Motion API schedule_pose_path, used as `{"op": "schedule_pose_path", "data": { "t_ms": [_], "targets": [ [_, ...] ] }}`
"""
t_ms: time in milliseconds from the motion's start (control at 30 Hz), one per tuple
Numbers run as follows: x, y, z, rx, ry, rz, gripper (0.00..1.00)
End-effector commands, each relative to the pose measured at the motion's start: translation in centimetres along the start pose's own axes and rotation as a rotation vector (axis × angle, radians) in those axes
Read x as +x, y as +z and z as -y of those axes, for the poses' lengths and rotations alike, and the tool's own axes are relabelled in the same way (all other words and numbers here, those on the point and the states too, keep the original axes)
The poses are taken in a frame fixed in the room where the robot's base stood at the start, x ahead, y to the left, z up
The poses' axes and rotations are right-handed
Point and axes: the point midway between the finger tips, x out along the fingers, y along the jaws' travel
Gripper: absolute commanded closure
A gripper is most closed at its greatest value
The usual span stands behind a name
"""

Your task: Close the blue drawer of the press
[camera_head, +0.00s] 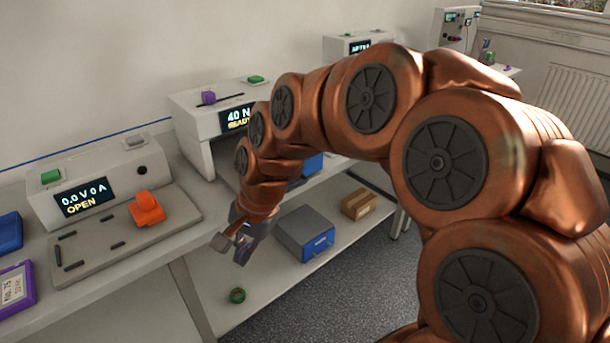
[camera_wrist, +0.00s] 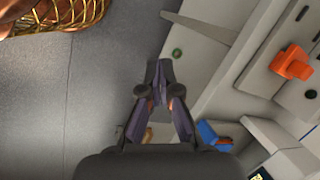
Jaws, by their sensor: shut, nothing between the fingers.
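The press (camera_head: 205,110) is a white bench unit whose display reads 40 N READY. Its blue drawer (camera_head: 312,165) shows only in part behind my arm and appears to stick out from the press. In the wrist view a blue piece that looks like this drawer (camera_wrist: 212,135) lies right of my gripper, beside the pale press body (camera_wrist: 280,135). My gripper (camera_head: 241,252) is shut and empty, pointing down in front of the bench edge, to the left of the drawer. In the wrist view my gripper's fingers (camera_wrist: 160,75) meet at the tips.
A cycler unit (camera_head: 85,190) with an orange clamp (camera_head: 147,208) stands left on the bench. On the shelf below are a grey box with a blue front (camera_head: 305,232), a cardboard box (camera_head: 358,205) and a green ring (camera_head: 237,295). Open floor lies right of the bench.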

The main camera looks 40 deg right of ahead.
Motion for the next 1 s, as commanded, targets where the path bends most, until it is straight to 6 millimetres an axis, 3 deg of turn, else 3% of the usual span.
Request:
{"op": "schedule_pose_path", "data": {
  "t_ms": [33,100,267,400,600,800,1000],
  "targets": [
    [0.2,-2.5,1.0,0.141,-0.053,-0.004,1.0],
    [-0.1,-5.7,2.1,0.343,-0.126,-0.006,1.0],
    [-1.1,-14.4,3.1,0.82,-0.3,0.009,1.0],
    [-2.4,-22.5,1.6,1.232,-0.46,0.044,1.0],
    [-4.0,-31.2,-2.7,1.676,-0.641,0.105,1.0],
    [-4.5,-34.6,-5.2,1.861,-0.717,0.143,1.0],
    [-3.4,-35.5,-4.6,1.876,-0.724,0.148,1.0]
  ]
}}
